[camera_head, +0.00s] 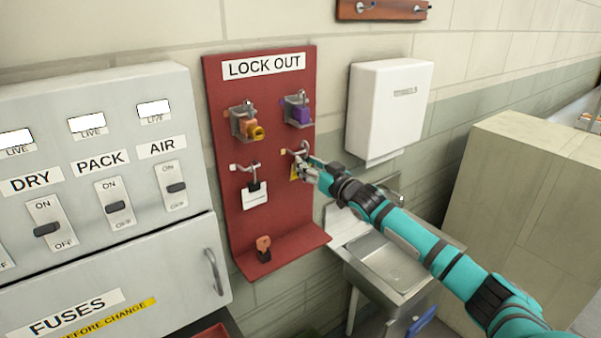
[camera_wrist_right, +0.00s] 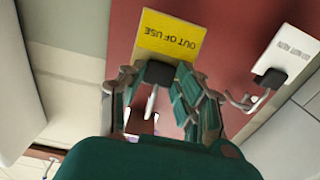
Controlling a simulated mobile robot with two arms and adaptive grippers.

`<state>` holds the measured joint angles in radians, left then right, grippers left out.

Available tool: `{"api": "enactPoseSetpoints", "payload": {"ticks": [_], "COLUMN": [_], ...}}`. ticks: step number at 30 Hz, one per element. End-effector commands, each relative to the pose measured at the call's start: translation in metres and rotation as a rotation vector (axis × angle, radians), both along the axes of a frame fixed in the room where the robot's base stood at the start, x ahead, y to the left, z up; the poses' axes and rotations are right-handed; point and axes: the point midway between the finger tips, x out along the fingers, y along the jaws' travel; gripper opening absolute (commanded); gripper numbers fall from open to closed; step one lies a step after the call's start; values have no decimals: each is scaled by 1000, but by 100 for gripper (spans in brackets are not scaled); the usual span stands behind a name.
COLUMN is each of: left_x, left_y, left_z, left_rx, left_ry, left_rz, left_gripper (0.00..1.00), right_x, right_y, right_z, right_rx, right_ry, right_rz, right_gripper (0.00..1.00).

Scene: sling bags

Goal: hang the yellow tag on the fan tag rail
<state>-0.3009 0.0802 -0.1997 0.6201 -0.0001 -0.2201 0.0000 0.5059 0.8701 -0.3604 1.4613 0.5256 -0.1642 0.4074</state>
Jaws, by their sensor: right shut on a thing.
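The yellow tag (camera_head: 294,172) is held by my right gripper (camera_head: 307,172) in front of the red LOCK OUT board, just below the lower right metal hook (camera_head: 301,149). In the right wrist view the yellow tag (camera_wrist_right: 170,36) reads "OUT OF USE" and appears upside down. My right gripper (camera_wrist_right: 160,95) is shut on its black clip (camera_wrist_right: 158,73), with a pale metal loop (camera_wrist_right: 151,103) between the fingers. I cannot tell whether the loop is around the hook or only beside it. No fan label is readable. My left gripper is not in view.
The red board (camera_head: 229,205) also bears a white tag (camera_head: 254,196) on the lower left hook, orange and yellow items (camera_head: 250,127), a purple item (camera_head: 299,113) and an orange-black padlock (camera_head: 263,248) on its ledge. A towel dispenser (camera_head: 390,105) and sink (camera_head: 390,262) stand to the right.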

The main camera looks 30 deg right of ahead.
Motion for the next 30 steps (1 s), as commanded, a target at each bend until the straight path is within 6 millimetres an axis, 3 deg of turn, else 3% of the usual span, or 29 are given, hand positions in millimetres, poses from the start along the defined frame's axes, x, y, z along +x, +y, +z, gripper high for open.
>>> {"api": "enactPoseSetpoints", "payload": {"ticks": [30], "left_x": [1], "left_y": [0], "left_z": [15], "left_rx": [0], "left_ry": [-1], "left_rz": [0], "left_gripper": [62], "right_x": [-51], "right_y": [-4], "right_z": [-2], "right_rx": [0], "right_ry": [5], "right_rz": [0], "right_gripper": [0]}}
